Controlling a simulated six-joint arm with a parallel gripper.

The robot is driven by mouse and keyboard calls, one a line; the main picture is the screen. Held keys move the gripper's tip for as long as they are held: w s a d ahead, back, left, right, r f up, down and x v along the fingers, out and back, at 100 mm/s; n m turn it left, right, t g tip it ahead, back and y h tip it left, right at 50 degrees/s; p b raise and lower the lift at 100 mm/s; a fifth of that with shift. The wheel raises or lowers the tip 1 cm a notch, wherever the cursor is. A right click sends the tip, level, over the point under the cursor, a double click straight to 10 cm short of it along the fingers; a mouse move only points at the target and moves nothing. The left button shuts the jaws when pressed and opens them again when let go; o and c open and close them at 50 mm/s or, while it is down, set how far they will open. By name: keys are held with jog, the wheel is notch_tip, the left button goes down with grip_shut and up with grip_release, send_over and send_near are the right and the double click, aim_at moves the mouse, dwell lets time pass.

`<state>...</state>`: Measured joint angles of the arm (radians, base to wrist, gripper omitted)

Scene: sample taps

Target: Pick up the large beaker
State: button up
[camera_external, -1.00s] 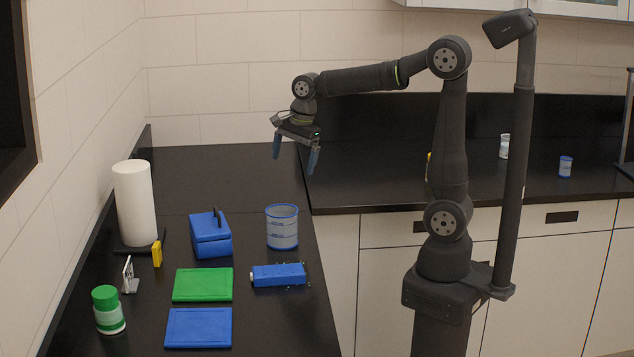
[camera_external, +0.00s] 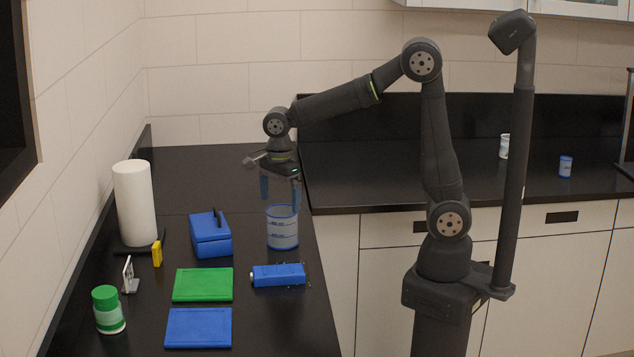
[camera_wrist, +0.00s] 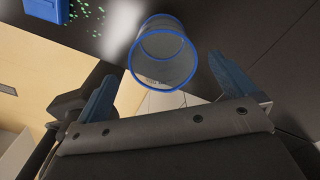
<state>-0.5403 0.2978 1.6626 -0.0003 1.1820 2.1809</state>
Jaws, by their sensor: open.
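The large beaker (camera_external: 282,229) is clear with a blue rim and blue markings, standing upright on the black counter. In the wrist view its open mouth (camera_wrist: 163,52) faces the camera, ahead of and between the two blue fingers. My gripper (camera_external: 281,190) is open and empty, pointing down just above the beaker. In the wrist view my gripper (camera_wrist: 168,84) has its fingers spread wider than the beaker's rim.
A blue box (camera_external: 279,275) lies in front of the beaker, with small green specks around it. A blue caddy (camera_external: 210,236) stands to its left. Green (camera_external: 203,285) and blue (camera_external: 199,328) boards lie nearer the front. Two smaller containers stand on the right counter.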

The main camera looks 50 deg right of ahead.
aim_at(282, 218)
jog(key=shift+d+f, duration=0.2)
jog(key=shift+f, duration=1.55)
jog(key=shift+d+f, duration=0.15)
jog(key=shift+f, duration=1.6)
jog(key=c, duration=1)
jog(key=shift+c, duration=0.2)
